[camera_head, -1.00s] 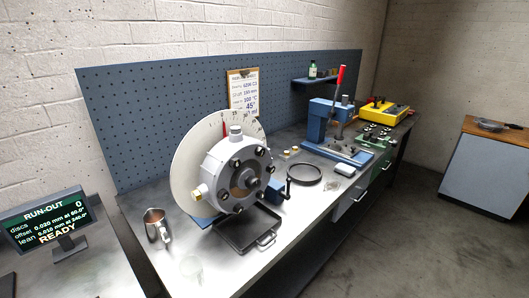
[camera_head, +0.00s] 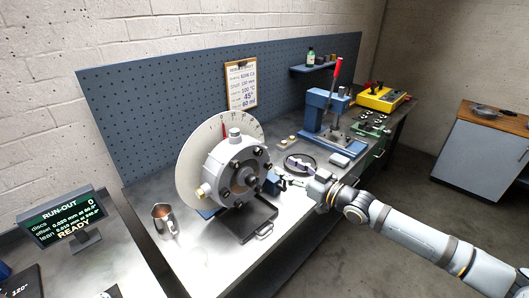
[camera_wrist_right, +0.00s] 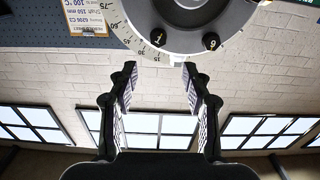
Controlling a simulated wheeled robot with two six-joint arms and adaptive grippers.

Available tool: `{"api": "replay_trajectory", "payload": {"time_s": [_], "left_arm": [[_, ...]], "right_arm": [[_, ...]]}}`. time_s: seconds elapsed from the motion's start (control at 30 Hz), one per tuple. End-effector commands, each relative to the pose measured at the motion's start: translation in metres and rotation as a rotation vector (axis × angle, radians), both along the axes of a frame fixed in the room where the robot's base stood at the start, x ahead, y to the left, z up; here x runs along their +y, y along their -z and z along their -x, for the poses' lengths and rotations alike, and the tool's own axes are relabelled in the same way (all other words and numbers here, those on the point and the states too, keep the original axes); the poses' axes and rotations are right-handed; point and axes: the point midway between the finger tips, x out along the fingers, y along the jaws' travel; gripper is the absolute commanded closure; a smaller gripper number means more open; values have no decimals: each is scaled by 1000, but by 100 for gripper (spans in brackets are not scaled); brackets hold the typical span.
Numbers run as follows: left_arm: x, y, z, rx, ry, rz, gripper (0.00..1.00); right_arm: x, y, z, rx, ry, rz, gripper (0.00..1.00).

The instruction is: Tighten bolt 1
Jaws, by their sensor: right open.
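The rotor (camera_head: 222,180), a light grey round housing with a ring of dark bolts around its hub, stands in front of a white graduated disc (camera_head: 191,176). In the right wrist view the rotor face shows at the top, with two dark bolts, a left one (camera_wrist_right: 158,37) and a right one (camera_wrist_right: 211,41). The open fingers (camera_wrist_right: 158,75) have nothing between them. My left gripper is out of view.
A dark ring (camera_head: 288,157) lies behind my right gripper. A blue press (camera_head: 318,107) with a red lever stands further back. A run-out screen (camera_head: 62,217) reads READY.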

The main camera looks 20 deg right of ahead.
Motion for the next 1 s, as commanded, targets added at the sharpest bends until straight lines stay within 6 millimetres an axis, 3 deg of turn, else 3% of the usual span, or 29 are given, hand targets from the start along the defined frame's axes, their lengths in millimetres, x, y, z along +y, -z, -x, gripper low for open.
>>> {"api": "replay_trajectory", "payload": {"time_s": [0.17,0.37,0.4,0.63,1.0], "left_arm": [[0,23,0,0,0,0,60],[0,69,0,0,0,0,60],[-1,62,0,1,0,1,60],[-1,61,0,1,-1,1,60],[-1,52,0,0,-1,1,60]], "right_arm": [[0,8,-9,-4,10,-2,51],[10,12,-25,-7,3,-2,51],[9,4,-30,-6,11,-8,51],[23,-2,-57,-4,6,-9,51],[39,0,-94,0,4,-1,51]]}}
